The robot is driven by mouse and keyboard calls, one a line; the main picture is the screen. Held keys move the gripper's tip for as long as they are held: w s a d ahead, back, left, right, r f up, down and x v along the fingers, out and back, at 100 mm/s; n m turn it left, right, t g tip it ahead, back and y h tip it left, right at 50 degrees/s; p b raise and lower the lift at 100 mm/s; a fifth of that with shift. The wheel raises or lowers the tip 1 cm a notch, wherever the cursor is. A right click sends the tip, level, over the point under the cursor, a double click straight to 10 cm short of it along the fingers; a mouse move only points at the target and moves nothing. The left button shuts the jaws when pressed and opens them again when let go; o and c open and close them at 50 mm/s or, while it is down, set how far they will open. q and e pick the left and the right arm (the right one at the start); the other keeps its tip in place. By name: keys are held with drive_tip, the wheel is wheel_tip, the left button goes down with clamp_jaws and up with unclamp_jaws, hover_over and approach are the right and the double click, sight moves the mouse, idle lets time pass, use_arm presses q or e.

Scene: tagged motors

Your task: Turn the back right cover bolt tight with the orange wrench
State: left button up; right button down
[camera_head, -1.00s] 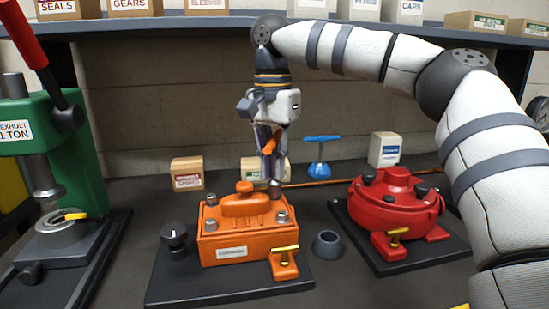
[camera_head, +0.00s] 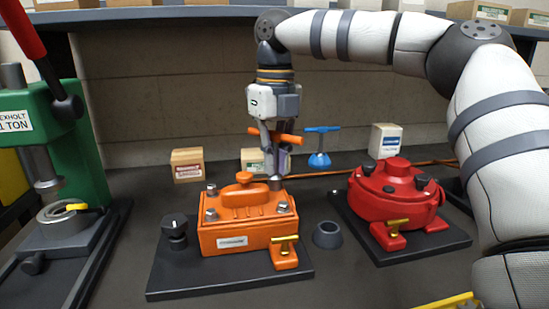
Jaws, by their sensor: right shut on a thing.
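The orange motor housing (camera_head: 240,235) stands on a black base plate, with an orange handle (camera_head: 243,193) on its cover. Bolts show at the cover's front left (camera_head: 211,214), back left (camera_head: 211,189) and front right (camera_head: 282,207). My right gripper (camera_head: 276,158) is above the back right corner, pointing down and shut on the orange wrench (camera_head: 289,139). The wrench's crossbar lies roughly left to right. Its grey lower end (camera_head: 275,184) is down at the back right corner and hides the bolt there. My left gripper is out of view.
A blue T-handled tool (camera_head: 321,150) stands behind, right of my gripper. An empty dark cup (camera_head: 327,235) is right of the housing. A red motor (camera_head: 396,205) stands further right, a green press (camera_head: 70,130) at left. A shelf (camera_head: 200,13) runs above.

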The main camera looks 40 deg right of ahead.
sight(274, 132)
drive_tip(key=m, duration=0.4)
drive_tip(key=shift+m, duration=0.4)
drive_tip(key=shift+n, duration=0.6)
drive_tip(key=shift+r, duration=3.5)
